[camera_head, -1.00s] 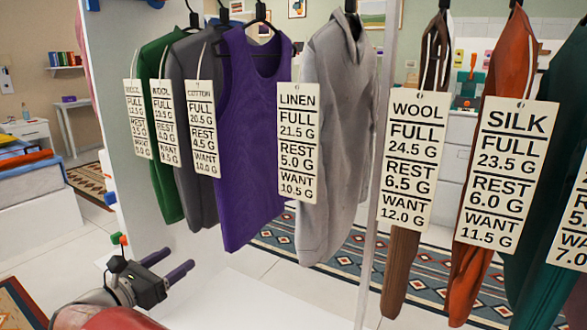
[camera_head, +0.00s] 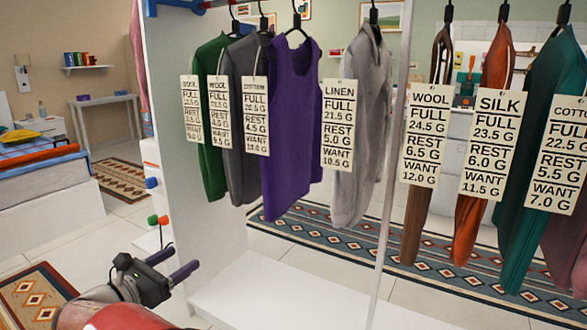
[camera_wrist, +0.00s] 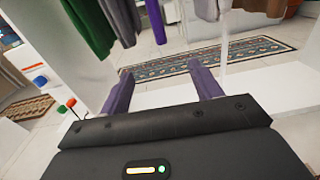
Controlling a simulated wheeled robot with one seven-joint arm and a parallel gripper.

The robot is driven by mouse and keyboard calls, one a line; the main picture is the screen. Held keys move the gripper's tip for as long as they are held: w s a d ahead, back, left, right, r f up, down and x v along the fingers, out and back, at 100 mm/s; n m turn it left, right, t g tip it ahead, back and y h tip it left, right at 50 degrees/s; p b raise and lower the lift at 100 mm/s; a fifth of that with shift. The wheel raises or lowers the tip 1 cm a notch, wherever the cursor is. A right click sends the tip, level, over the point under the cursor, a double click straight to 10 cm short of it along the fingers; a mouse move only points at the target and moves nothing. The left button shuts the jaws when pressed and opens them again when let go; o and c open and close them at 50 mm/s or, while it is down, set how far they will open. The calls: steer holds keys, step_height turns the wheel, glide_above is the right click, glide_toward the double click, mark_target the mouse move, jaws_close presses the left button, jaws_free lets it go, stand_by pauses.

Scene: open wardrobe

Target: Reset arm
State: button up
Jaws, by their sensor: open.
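My gripper (camera_head: 172,262) is at the lower left of the head view, in front of the wardrobe's left side panel and above the floor. Its two purple fingers are apart with nothing between them. In the wrist view the open fingers (camera_wrist: 158,92) point toward the wardrobe's white base and the rug behind. The hanging clothes are above and beyond the fingers, and nothing touches them.
The open wardrobe has a white side panel (camera_head: 203,190) and a white bottom board (camera_head: 270,290). A purple top (camera_head: 290,130), a grey hoodie (camera_head: 358,140) and several other tagged garments hang from its rail. A patterned rug (camera_head: 340,245) lies behind. A bed (camera_head: 45,185) stands at left.

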steer(key=s+d+r+m+g+y, duration=0.15)
steer(key=d+m+g, duration=0.4)
steer(key=d, duration=0.95)
steer(key=s+d+r+m+g, duration=0.15)
steer(key=d+m+g, duration=0.4)
steer(key=d, duration=1.05)
steer(key=s+d+f+m+y, duration=0.1)
steer(key=s+d+m+y, duration=0.1)
steer(key=s+m, duration=0.4)
steer(key=s+d+f+m+t+y, duration=0.1)
steer(key=s+d+f+m+y, duration=0.1)
steer(key=s+d+m, duration=0.3)
steer(key=s+d+f+m+y, duration=0.1)
steer(key=s+d+m+y, duration=0.2)
steer(key=s+m, duration=0.4)
steer(key=s, duration=0.4)
steer(key=shift+d+f+m+y, duration=0.15)
steer(key=shift+f+m+y, duration=0.15)
steer(key=shift+y, duration=0.05)
